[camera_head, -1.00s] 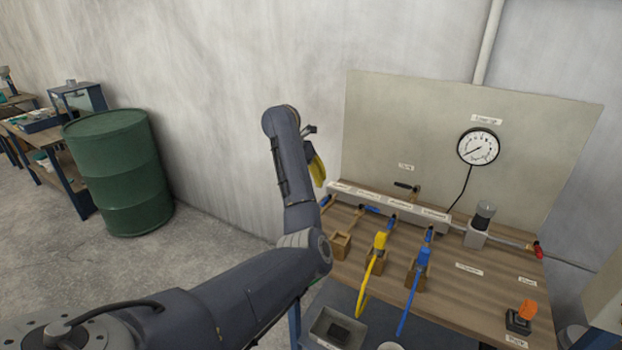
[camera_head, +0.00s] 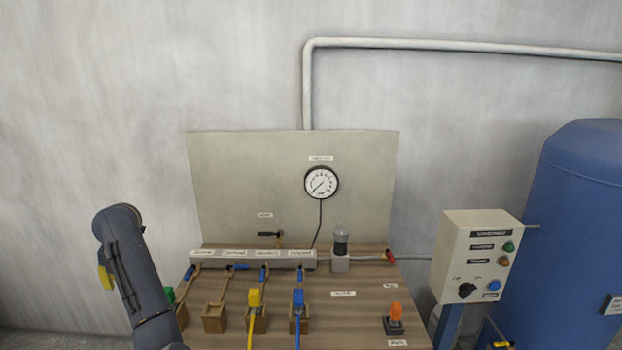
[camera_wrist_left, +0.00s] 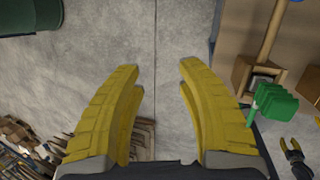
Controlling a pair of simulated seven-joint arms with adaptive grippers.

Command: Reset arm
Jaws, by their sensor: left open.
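My left arm comes up at the left of the head view, beside the workbench (camera_head: 350,318). Its gripper is mostly hidden behind the arm there; only a bit of yellow finger shows. In the left wrist view my left gripper (camera_wrist_left: 162,85) is open, its two yellow fingers apart with nothing between them but grey floor below. My right gripper is not clearly seen; a small yellow-and-black part shows at the bottom right of the head view.
The bench holds a yellow connector (camera_head: 254,298), a blue connector (camera_head: 298,299) and an orange-topped part (camera_head: 395,312). A gauge (camera_head: 321,183) hangs on the back panel (camera_head: 240,170). A control box (camera_head: 478,250) and blue tank (camera_head: 580,220) stand at right.

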